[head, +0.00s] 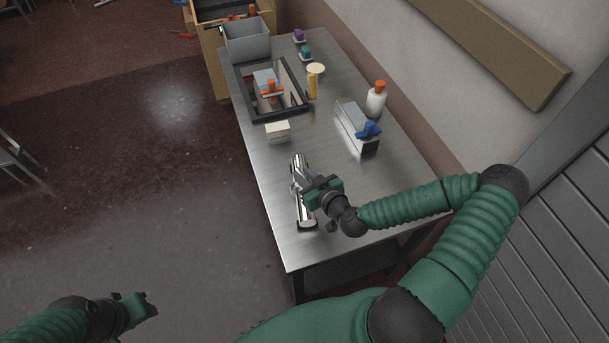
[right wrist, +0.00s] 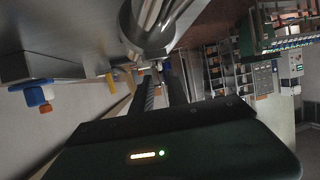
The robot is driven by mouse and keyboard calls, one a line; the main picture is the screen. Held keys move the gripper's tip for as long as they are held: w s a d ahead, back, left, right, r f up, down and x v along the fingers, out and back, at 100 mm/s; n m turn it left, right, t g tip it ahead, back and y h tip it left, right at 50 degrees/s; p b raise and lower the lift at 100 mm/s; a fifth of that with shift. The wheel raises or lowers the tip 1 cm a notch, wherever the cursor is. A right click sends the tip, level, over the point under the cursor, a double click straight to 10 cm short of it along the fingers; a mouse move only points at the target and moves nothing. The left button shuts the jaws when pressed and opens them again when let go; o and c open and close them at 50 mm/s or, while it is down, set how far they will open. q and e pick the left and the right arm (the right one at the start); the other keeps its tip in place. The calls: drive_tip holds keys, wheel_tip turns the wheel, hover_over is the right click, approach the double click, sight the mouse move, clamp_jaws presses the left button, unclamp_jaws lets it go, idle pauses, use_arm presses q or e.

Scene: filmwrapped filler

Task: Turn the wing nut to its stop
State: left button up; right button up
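A blue wing-shaped knob (head: 369,130) sits on the near end of a grey box-shaped block (head: 351,124) at the right of the table. An orange wing-shaped knob (head: 271,90) sits on a block inside a black frame. I cannot tell which is the task's wing nut. My right gripper (head: 312,193) is at a long chrome piece (head: 304,213), partly covering it. In the right wrist view, the chrome piece (right wrist: 160,20) is at the fingertips, the two fingers show a gap, and their contact is unclear. My left gripper (head: 146,303) is low at left, away from the table.
The metal table (head: 333,218) has bare room near its front right. A white bottle with an orange cap (head: 376,101), a yellow cylinder (head: 312,86), a cream block (head: 278,132) and a grey bin (head: 246,41) stand on it. A wall borders the right side.

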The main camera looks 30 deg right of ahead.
drive_tip(key=shift+o, duration=0.7)
drive_tip(key=shift+s, duration=0.25)
drive_tip(key=p+v, duration=1.2)
drive_tip(key=v, duration=0.4)
drive_tip(key=shift+s, duration=0.2)
drive_tip(key=shift+r, duration=0.1)
